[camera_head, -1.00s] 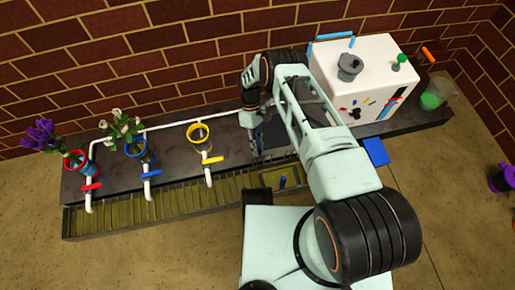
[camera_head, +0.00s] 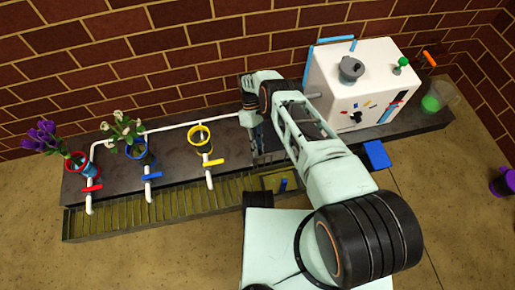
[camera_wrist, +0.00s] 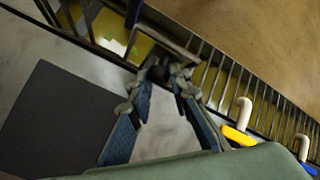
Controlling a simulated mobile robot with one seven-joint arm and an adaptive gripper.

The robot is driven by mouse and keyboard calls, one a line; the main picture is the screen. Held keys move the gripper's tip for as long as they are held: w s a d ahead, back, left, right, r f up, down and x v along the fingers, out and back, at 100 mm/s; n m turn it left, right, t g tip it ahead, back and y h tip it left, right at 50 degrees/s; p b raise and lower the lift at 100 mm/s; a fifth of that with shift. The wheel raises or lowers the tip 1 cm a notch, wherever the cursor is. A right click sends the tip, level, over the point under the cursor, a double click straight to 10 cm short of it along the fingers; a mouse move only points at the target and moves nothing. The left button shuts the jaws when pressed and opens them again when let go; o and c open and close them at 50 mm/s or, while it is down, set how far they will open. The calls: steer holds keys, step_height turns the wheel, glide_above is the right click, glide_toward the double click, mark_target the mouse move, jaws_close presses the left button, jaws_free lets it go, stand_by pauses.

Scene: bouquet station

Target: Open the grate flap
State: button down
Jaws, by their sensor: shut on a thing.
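The grate (camera_head: 150,210) runs along the front of the dark counter, with yellowish slots. Its flap section (camera_wrist: 172,46) shows in the wrist view as a dark frame by an opening with a yellowish bottom. My gripper (camera_wrist: 160,74) is shut on a small dark part at the flap's edge, between its fingertips. In the head view my gripper (camera_head: 257,150) points down at the counter's front, left of my forearm. The fingers hide most of the held part, and I cannot tell how far the flap is tilted.
Yellow (camera_head: 214,162), blue (camera_head: 152,175) and red (camera_head: 92,188) taps stand to the left. A blue cup (camera_head: 137,150) and a red cup (camera_head: 76,162) hold flowers. A white box (camera_head: 365,75) stands at the right. A dark square (camera_wrist: 55,120) lies beside the fingers.

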steer(key=shift+s+d+f, duration=0.15)
steer(key=shift+s+d, duration=0.05)
steer(key=shift+d, duration=0.45)
steer(key=c, duration=1.8)
jaws_free()
steer(key=shift+o, duration=0.2)
steer(key=shift+w+a, duration=0.1)
steer(key=shift+w, duration=0.05)
steer(key=shift+w+a+r, duration=0.1)
steer(key=shift+r, duration=4.95)
steer(key=shift+s, duration=0.25)
